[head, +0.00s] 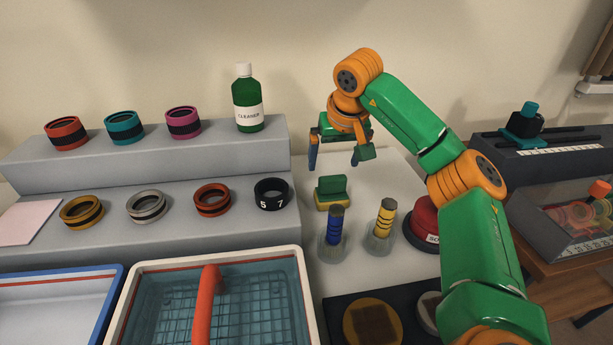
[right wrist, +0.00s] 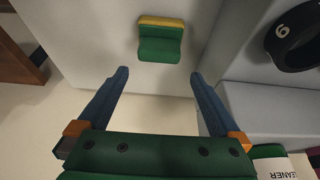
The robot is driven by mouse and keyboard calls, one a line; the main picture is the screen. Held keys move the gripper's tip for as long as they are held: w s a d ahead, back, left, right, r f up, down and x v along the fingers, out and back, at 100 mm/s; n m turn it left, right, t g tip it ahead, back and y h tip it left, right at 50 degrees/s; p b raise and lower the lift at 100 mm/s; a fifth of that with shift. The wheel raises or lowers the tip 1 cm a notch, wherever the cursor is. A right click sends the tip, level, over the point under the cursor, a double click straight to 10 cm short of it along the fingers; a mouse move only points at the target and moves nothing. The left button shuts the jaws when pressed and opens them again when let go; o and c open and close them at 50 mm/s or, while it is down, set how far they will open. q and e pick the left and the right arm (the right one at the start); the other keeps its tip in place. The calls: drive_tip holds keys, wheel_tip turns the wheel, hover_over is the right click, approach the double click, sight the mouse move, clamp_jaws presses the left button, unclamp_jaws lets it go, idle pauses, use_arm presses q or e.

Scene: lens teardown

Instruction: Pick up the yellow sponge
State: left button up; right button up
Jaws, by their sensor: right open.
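The yellow sponge (head: 335,204) sits on the pale worktop right of the stepped grey rack, with a green layer and a raised green block on top. In the right wrist view the sponge (right wrist: 161,21) is at the top centre, its yellow edge behind the green part. My right gripper (head: 338,160) is open and empty, above and behind the sponge in the head view. Its blue fingers (right wrist: 159,74) point towards the sponge in the wrist view, with a gap between. My left gripper is not in view.
Two upright posts with blue (head: 335,228) and yellow (head: 385,218) grips stand just in front of the sponge, beside a red dome (head: 424,222). A black ring marked 5 and 7 (head: 271,194) is on the rack to the left. A green cleaner bottle (head: 248,100) stands higher up.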

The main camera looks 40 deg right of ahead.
sight(333, 177)
drive_tip(key=shift+f, duration=0.4)
drive_tip(key=shift+s+d+f+b, duration=0.1)
drive_tip(key=shift+s+f+b, duration=0.1)
drive_tip(key=shift+f, duration=0.45)
drive_tip(key=shift+s+d+f+b, duration=0.1)
drive_tip(key=shift+f+b, duration=0.05)
drive_tip(key=shift+f, duration=0.45)
drive_tip(key=x, duration=0.2)
drive_tip(key=shift+w+f, duration=0.25)
drive_tip(key=shift+f, duration=0.05)
drive_tip(key=shift+w+f, duration=0.2)
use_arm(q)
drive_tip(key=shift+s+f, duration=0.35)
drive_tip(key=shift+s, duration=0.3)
use_arm(e)
drive_tip(key=shift+r, duration=0.1)
drive_tip(key=shift+c, duration=0.2)
drive_tip(key=shift+s, duration=0.1)
drive_tip(key=c, duration=1.2)
use_arm(q)
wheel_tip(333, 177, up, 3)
drive_tip(key=p, duration=0.2)
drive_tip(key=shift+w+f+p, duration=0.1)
drive_tip(key=shift+p, duration=0.3)
use_arm(e)
wheel_tip(333, 177, up, 10)
